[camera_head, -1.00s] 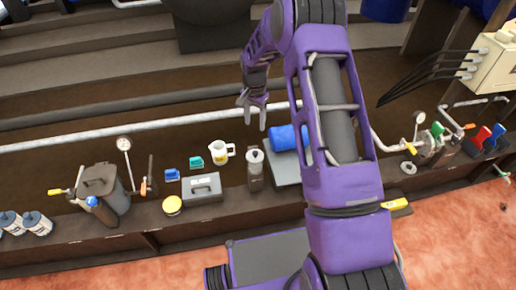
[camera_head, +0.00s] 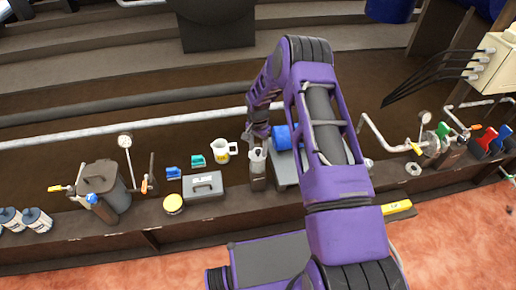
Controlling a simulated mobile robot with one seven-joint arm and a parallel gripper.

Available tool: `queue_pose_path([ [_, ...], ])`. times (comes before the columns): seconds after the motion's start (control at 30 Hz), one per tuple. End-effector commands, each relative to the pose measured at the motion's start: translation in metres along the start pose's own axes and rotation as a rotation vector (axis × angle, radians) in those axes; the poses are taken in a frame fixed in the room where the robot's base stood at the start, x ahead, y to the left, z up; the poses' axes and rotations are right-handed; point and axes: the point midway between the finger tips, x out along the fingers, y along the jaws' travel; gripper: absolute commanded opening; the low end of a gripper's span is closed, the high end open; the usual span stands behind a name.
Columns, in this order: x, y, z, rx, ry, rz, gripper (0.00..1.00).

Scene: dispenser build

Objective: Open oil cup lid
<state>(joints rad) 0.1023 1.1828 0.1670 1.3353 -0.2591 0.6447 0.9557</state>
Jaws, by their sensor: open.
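A small dark canister with a light grey top (camera_head: 257,170) stands upright on the bench near the middle; I take it to be the oil cup, though no label is readable. My gripper (camera_head: 256,147) points down right at the canister's top, with its fingers spread. The fingers overlap the light grey top in the picture. Whether they touch it or straddle it cannot be told, and part of the top is hidden behind them. Nothing is seen held in the gripper.
A white mug (camera_head: 222,151) and a grey case (camera_head: 203,187) stand left of the canister. A yellow-lidded tin (camera_head: 173,204) is further left. A blue cylinder (camera_head: 282,137) on a grey block is close on the right, partly behind my arm. A grey bin (camera_head: 101,183) stands far left.

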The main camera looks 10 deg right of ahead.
Motion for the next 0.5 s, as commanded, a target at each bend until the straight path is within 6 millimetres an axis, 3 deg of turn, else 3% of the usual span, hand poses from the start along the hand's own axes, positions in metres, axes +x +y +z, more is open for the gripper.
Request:
queue_pose_path([
  [0.17,-0.0003,-0.0001,-0.0001,0.000,0.000,0.000,0.55],
  [0.4,-0.0004,-0.0001,0.0000,0.000,0.000,0.000,0.12],
  [0.5,-0.0004,-0.0001,0.0000,0.000,0.000,0.000,0.00],
])
